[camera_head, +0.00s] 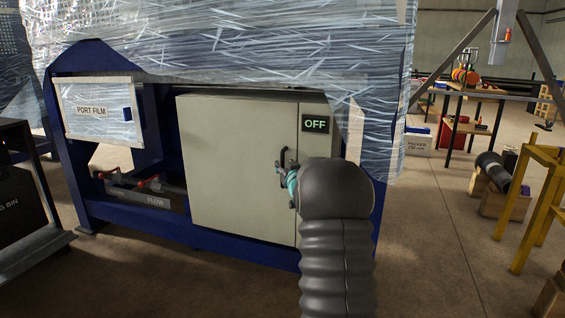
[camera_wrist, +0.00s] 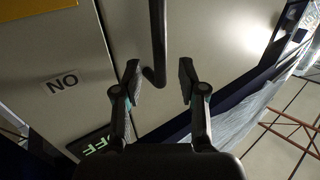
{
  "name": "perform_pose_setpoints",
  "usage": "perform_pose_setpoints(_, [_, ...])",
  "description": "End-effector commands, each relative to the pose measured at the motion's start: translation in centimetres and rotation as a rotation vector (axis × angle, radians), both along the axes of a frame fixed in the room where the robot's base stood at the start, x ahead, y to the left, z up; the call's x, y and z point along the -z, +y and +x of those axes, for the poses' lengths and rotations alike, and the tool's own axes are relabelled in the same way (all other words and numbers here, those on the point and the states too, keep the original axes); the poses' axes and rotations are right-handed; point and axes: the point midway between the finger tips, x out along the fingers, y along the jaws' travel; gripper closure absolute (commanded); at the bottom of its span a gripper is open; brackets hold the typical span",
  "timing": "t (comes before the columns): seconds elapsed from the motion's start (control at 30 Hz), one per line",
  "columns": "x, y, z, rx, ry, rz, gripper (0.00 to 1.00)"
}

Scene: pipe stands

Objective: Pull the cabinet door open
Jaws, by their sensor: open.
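The beige cabinet door (camera_head: 235,165) is closed, flush with the cabinet front. Its dark bar handle (camera_head: 284,156) is near the door's right edge and partly hidden by my gripper (camera_head: 286,178) and arm in the head view. In the wrist view, my gripper (camera_wrist: 160,78) is open, one finger on each side of the handle's near end. The handle (camera_wrist: 158,38) runs up between the fingers, nearer the left one. I see a gap to the right finger; contact on the left cannot be told.
A lit OFF sign (camera_head: 314,123) is on the panel right of the door. An ON label (camera_wrist: 62,81) shows in the wrist view. Film-wrapped equipment (camera_head: 230,45) hangs above the cabinet in a blue frame (camera_head: 150,227). Bare floor (camera_head: 437,245) lies to the right.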

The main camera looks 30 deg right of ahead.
Motion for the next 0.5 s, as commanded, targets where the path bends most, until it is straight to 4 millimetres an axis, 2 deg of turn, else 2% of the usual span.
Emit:
perform_pose_setpoints(0.2, [0.0, -0.8, 2.8, -0.001, 0.0, 0.0, 0.59])
perform_pose_setpoints(0.5, [0.0, -1.1, 3.8, 0.0, 0.0, -0.001, 0.59])
